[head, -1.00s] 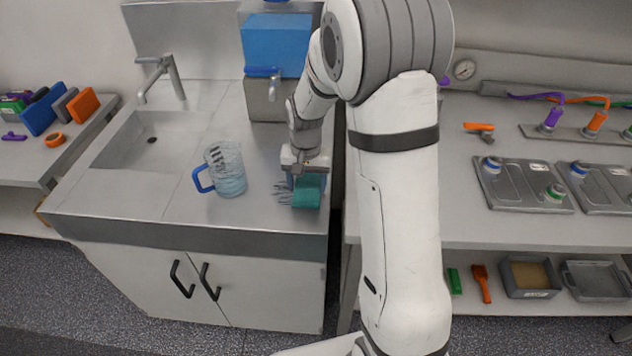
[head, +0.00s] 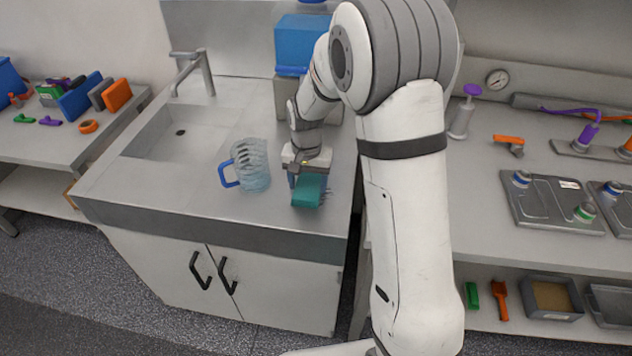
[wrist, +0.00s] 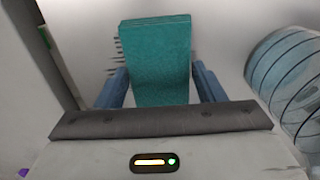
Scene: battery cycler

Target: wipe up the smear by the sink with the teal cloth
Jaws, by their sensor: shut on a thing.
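The teal cloth (head: 308,191) is a folded block held in my gripper (head: 306,180) at the front right of the sink counter (head: 215,208). In the wrist view the cloth (wrist: 157,55) sits between the two blue fingers of my gripper (wrist: 160,88), which is shut on it. The cloth is down at the counter top; exact contact is hard to tell. Dark streaks of the smear (wrist: 114,58) show along the cloth's left side in the wrist view, and a few just right of it in the head view. The rest of that patch is hidden under the cloth and gripper.
A clear jug (head: 253,170) with a blue handle stands close left of the cloth. The sink basin (head: 165,145) and tap (head: 195,70) are farther left. A blue-topped container (head: 302,45) stands behind my gripper. The counter's front edge is close.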

